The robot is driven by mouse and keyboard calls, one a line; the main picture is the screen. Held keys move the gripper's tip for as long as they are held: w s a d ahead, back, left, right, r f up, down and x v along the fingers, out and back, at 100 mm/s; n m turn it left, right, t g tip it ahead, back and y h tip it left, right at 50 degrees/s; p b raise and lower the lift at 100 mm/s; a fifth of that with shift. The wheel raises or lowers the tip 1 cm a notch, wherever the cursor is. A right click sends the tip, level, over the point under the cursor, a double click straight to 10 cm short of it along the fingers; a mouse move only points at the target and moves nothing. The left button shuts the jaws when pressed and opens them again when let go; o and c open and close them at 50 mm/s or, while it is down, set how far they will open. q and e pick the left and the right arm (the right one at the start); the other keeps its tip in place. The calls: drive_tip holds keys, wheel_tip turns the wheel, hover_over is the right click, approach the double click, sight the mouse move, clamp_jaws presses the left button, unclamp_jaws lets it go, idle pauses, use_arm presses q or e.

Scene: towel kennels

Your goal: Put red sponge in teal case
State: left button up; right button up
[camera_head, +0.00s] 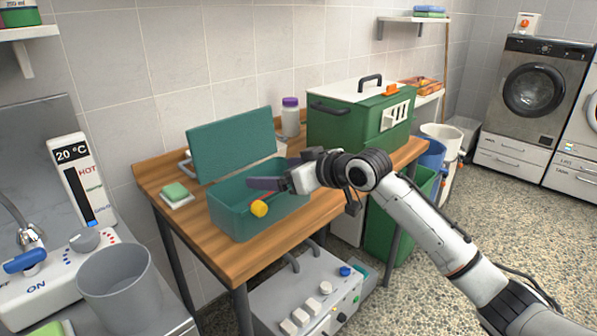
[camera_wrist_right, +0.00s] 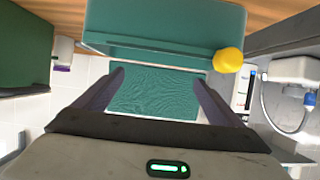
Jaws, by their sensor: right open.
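The teal case (camera_head: 240,212) stands open on the wooden table, its textured lid (camera_head: 232,143) raised at the back and a yellow knob (camera_head: 259,208) on its front. My right gripper (camera_head: 262,184) is over the case's opening, fingers pointing left. In the right wrist view the gripper (camera_wrist_right: 158,90) has its fingers apart, with nothing seen between them except the lid (camera_wrist_right: 160,95) behind. The case body (camera_wrist_right: 150,30) fills the top there. My left gripper is not in view.
The wooden table (camera_head: 262,256) also holds a green sponge (camera_head: 175,192) on a white dish, a purple-capped bottle (camera_head: 290,118) and a large green box (camera_head: 335,132) with a white top. A sink area with a grey cup (camera_head: 118,285) lies at the left.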

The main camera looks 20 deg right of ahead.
drive_tip(key=v, duration=0.8)
drive_tip(key=shift+d, duration=0.1)
idle(0.8)
